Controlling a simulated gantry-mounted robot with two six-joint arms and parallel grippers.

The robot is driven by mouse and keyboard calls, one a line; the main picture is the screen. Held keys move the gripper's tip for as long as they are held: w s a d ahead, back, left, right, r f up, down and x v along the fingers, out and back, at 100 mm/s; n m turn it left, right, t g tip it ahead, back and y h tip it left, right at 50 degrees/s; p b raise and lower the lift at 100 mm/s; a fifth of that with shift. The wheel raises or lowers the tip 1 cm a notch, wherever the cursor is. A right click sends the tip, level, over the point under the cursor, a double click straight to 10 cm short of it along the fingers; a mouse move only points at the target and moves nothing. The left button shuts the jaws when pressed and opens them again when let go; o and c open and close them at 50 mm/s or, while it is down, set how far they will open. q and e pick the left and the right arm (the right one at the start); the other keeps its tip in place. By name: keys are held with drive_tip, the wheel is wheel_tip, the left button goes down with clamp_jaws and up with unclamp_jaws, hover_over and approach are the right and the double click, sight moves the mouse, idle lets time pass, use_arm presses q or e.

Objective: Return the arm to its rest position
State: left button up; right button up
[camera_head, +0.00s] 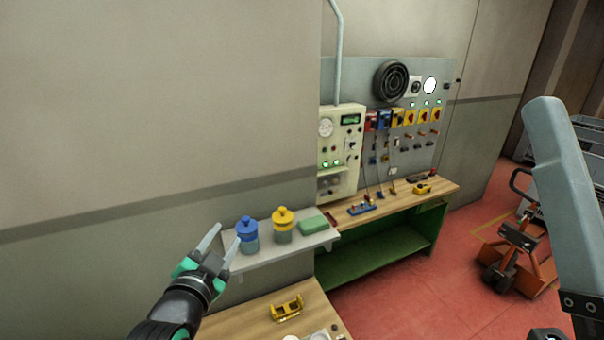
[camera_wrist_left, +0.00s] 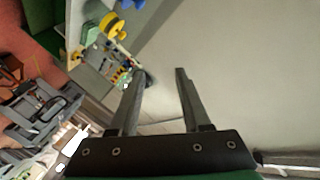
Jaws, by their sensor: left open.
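My left gripper (camera_head: 222,242) is open and empty. In the head view it is at the lower left, its fingers pointing up beside the left end of a small wall shelf. In the left wrist view its two fingers (camera_wrist_left: 156,84) are spread apart with nothing between them. On the shelf stand a jar with a blue stopper (camera_head: 247,228) and a jar with a yellow stopper (camera_head: 283,217). The yellow stopper (camera_wrist_left: 112,26) also shows in the left wrist view, with part of a blue one (camera_wrist_left: 131,4) at the top edge. My right gripper is not visible.
The grey shelf (camera_head: 270,256) also holds a green block (camera_head: 314,224). Below it is a wooden table (camera_head: 254,322) with a yellow holder (camera_head: 287,307). A workbench (camera_head: 390,205) and control panel (camera_head: 340,150) stand behind. An orange pallet truck (camera_head: 517,250) is at right on red floor.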

use_arm(q)
drive_tip(key=s+r+n+t, duration=0.1)
drive_tip(key=s+r+t, duration=0.1)
drive_tip(key=s+r, duration=0.35)
drive_tip(key=s+a+r+n+t, duration=0.1)
drive_tip(key=s+r+t, duration=0.1)
drive_tip(key=r, duration=0.7)
drive_tip(key=s+r+n+t, duration=0.1)
drive_tip(key=s+r+t, duration=0.1)
drive_tip(key=s+r, duration=0.35)
drive_tip(key=s+r+n+t, duration=0.5)
drive_tip(key=s+r, duration=0.5)
drive_tip(key=s, duration=0.2)
drive_tip(key=shift+a+h, duration=0.4)
drive_tip(key=shift+a, duration=0.05)
drive_tip(key=shift+r, duration=0.1)
